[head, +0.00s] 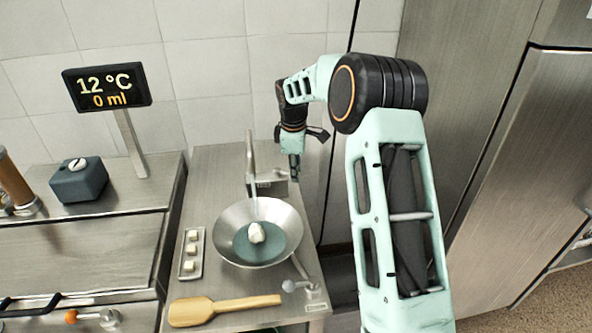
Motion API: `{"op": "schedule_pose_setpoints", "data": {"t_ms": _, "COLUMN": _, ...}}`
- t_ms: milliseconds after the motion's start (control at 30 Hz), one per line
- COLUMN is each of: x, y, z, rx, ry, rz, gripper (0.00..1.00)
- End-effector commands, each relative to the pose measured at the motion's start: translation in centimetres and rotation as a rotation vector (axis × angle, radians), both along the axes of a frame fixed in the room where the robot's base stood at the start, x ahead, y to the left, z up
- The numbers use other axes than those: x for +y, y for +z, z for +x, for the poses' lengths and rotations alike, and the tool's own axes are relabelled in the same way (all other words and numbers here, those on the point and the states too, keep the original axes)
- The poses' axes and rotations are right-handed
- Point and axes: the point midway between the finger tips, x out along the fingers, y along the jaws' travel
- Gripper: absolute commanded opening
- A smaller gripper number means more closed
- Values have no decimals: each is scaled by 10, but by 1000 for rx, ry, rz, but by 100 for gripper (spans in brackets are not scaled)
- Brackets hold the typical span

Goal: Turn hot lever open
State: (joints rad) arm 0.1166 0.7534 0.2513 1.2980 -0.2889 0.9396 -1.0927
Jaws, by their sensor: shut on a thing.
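My gripper (294,172) is black and points down beside the grey faucet base (266,186), at the back right of the steel counter. Its fingers look closed together; what they hold is too small to make out. The faucet's upright (250,155) rises to the left of it. No marking tells which lever is hot. The display (107,87) reads 12 °C and 0 ml.
A metal wok (232,217) with a white lump (256,232) stands below the faucet. A small tray (183,262) of white cubes is left of it, and a wooden spatula (225,308) lies in front. A dark box (78,180) stands on the left counter.

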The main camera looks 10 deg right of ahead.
Motion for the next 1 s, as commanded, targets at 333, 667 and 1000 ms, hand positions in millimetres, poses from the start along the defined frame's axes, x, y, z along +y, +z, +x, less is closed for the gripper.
{"op": "schedule_pose_setpoints", "data": {"t_ms": 333, "x": 13, "y": 1, "z": -14, "rx": -1, "ry": -313, "rz": -1, "gripper": 0}}
{"op": "schedule_pose_setpoints", "data": {"t_ms": 667, "x": 24, "y": 1, "z": -22, "rx": -2, "ry": -567, "rz": -1, "gripper": 0}}
{"op": "schedule_pose_setpoints", "data": {"t_ms": 1000, "x": 31, "y": 1, "z": -25, "rx": -1, "ry": -698, "rz": 0, "gripper": 0}}
